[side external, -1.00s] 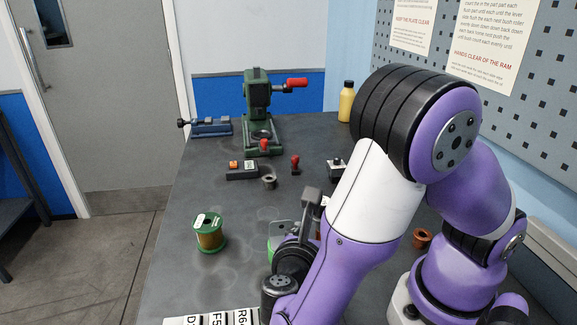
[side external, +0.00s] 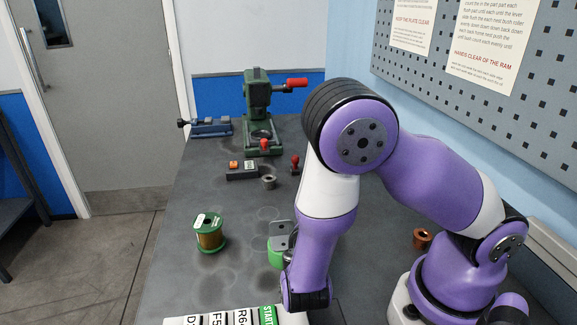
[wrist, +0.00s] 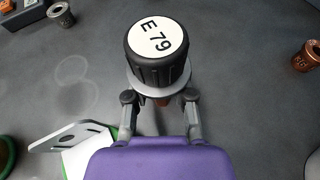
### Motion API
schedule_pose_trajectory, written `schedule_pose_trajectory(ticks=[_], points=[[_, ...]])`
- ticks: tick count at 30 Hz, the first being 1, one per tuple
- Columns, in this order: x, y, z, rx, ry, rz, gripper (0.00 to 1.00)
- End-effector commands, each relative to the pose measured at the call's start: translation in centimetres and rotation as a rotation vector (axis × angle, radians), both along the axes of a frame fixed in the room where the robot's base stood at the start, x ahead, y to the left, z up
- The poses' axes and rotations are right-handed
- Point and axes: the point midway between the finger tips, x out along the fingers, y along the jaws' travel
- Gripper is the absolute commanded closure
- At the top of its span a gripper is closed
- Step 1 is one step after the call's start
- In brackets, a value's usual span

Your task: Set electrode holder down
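The electrode holder (wrist: 160,60) has a ribbed black knob, a white top label reading E 79 and a grey collar. It is upright in the wrist view. My gripper (wrist: 160,104) has one finger on each side just under the collar, and they appear closed on it. A bit of copper shows below the collar between the fingers. Whether the holder's lower end touches the bench is hidden. In the side view my arm hides the holder and the gripper.
A grey slotted bracket (wrist: 75,135) on a green base (side external: 275,255) stands close by. A copper cup (wrist: 308,56) is to the right, a grey cup (wrist: 60,14) at upper left. A green spool (side external: 210,233) and labelled tray (side external: 220,318) are near. Bench (wrist: 240,110) beside the holder is clear.

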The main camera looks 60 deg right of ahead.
Motion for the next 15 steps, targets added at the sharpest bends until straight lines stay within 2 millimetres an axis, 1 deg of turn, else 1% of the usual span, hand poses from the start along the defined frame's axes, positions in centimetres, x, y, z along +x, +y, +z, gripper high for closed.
schedule_pose_trajectory(ticks=[11,15], points=[[0.01,0.04,0.02,0.001,0.000,0.000,1.00],[0.04,0.06,0.53,0.002,-0.002,0.000,1.00]])
